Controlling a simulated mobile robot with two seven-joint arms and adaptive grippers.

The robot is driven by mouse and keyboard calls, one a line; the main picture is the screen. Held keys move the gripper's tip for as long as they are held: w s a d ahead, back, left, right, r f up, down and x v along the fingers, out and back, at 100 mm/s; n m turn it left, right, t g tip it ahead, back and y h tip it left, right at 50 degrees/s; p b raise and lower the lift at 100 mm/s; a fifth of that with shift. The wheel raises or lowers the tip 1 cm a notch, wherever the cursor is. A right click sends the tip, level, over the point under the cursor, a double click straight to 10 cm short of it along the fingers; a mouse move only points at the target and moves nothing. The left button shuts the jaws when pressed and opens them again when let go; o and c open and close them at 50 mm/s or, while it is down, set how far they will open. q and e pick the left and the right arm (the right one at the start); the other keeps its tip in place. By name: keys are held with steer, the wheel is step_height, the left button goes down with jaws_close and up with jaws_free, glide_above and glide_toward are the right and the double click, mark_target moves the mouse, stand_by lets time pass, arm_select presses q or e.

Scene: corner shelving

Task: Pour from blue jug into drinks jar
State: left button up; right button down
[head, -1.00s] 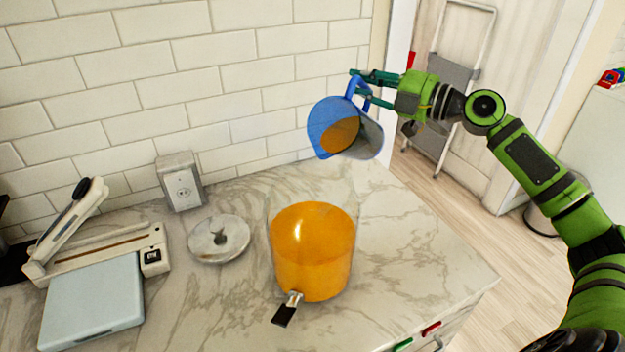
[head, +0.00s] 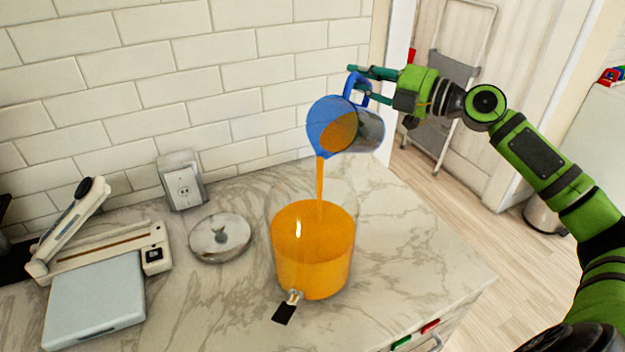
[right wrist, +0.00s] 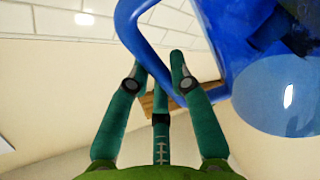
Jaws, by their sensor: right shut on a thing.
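The blue jug (head: 328,116) is tilted, spout down to the left, above the drinks jar (head: 312,262). Orange liquid shows inside the jug, and a thin orange stream (head: 320,182) falls from its lip into the jar. The jar is clear, with a tap at its front, and holds orange liquid well up its wall. My right gripper (head: 372,84) is shut on the jug's blue handle, which also shows between the fingers in the right wrist view (right wrist: 155,62). My left gripper is not in view.
A round lid (head: 220,238) lies on the marble counter left of the jar. A wall socket box (head: 182,180) stands behind it. A slicer-like device (head: 95,250) and a pale blue-grey box (head: 95,300) are at the left. The counter right of the jar is clear.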

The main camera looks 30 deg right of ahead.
steer(key=shift+s+a+r+n, duration=0.2)
steer(key=shift+r+n, duration=0.2)
steer(key=shift+r, duration=0.2)
stand_by(0.7)
steer(key=shift+s+a+r+n, duration=0.1)
steer(key=shift+s+a+n, duration=0.2)
steer(key=shift+a+n, duration=0.45)
stand_by(2.5)
